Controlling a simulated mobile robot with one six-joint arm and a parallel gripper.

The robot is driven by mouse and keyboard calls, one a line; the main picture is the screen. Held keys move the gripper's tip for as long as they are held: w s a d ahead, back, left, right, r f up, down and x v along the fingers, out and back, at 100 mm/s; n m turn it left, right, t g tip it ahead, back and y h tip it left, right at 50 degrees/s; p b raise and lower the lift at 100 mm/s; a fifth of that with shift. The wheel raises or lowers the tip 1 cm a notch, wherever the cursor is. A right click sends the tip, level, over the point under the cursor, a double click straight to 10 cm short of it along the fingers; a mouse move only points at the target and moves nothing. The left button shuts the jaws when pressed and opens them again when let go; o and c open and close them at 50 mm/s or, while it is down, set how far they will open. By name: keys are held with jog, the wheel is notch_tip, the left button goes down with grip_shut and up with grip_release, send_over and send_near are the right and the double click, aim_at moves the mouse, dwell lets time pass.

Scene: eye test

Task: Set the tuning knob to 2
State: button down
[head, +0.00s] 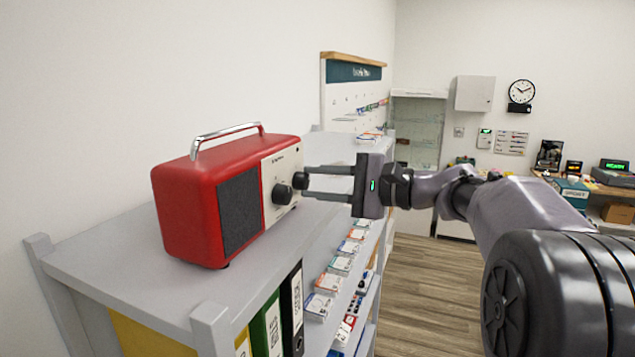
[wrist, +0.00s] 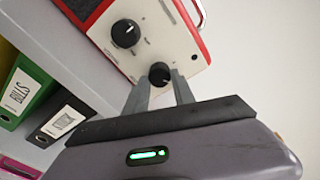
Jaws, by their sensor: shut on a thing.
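A red radio (head: 190,213) with a metal handle, dark speaker grille and cream front panel (head: 272,166) stands upright on a grey shelf top. The panel has two black knobs. The larger knob (head: 282,194) is free; it also shows in the wrist view (wrist: 125,33) with a light mark on it. My gripper (head: 306,183) is shut on the smaller knob (head: 300,180), with one finger on each side. In the wrist view this smaller knob (wrist: 159,73) sits between my fingertips (wrist: 160,77). Scale numbers and knob names are too small to read, so I cannot tell either setting.
The grey shelf top (head: 125,255) is otherwise clear near the radio. Below it are a green binder (head: 266,325), a black binder (head: 293,300) and rows of small packets (head: 328,282). A board (head: 352,95) stands behind. Open floor (head: 430,285) lies to the right.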

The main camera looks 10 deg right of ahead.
jog(key=c, duration=1.1)
grip_release()
jog(key=shift+o, duration=0.2)
jog(key=b+v, duration=0.2)
jog(key=v, duration=1.5)
jog(key=shift+s+d, duration=0.15)
jog(key=shift+s, duration=0.05)
jog(key=shift+f, duration=0.1)
